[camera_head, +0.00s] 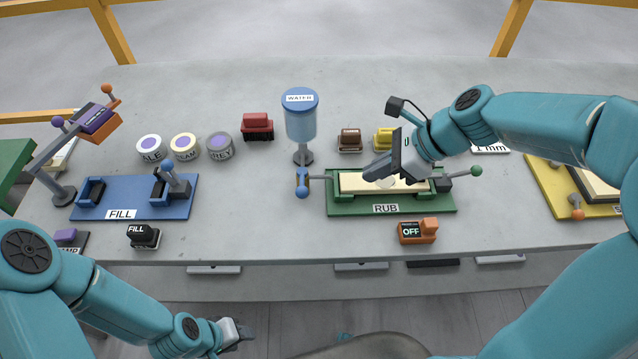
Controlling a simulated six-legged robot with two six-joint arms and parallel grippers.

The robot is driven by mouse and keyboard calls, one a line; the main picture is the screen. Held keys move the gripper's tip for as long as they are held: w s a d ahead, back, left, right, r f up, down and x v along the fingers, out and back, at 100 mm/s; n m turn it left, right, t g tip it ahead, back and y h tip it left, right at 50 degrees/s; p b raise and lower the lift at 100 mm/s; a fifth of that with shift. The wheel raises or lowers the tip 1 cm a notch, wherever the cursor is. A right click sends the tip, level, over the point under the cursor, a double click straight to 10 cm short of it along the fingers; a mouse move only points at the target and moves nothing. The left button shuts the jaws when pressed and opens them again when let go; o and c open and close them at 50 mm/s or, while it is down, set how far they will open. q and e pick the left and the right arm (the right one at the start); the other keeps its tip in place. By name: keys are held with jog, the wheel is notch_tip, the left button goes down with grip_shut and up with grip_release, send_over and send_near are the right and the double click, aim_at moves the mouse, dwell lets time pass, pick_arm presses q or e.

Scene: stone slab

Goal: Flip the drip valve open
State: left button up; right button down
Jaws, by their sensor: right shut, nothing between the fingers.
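The blue water bottle (301,118), labelled WATER, stands on a grey post behind the green RUB board. Below it, at the board's left end, is the drip valve (302,185), a small blue lever with a round knob pointing toward me. My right gripper (381,171) is shut and empty, over the pale slab on the RUB board, to the right of the valve and apart from it. My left gripper (240,334) is low at the front, below the table's front edge; its fingers are too small to read.
The green RUB board (345,208) carries the pale slab (354,182) and a green-knobbed lever (475,171). An orange OFF switch (417,230) sits in front. The blue FILL board (150,211) is at left, with several round pots behind. The table between FILL and the valve is clear.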

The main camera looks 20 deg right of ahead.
send_near(302, 181)
jog(key=s+f, duration=0.3)
jog(key=f, duration=0.1)
jog(key=a, duration=0.1)
jog(key=w+a+f, duration=0.1)
jog(key=shift+w+a+f, duration=0.1)
jog(key=shift+a, duration=0.2)
jog(key=shift+w+a, duration=0.1)
jog(key=shift+w, duration=0.05)
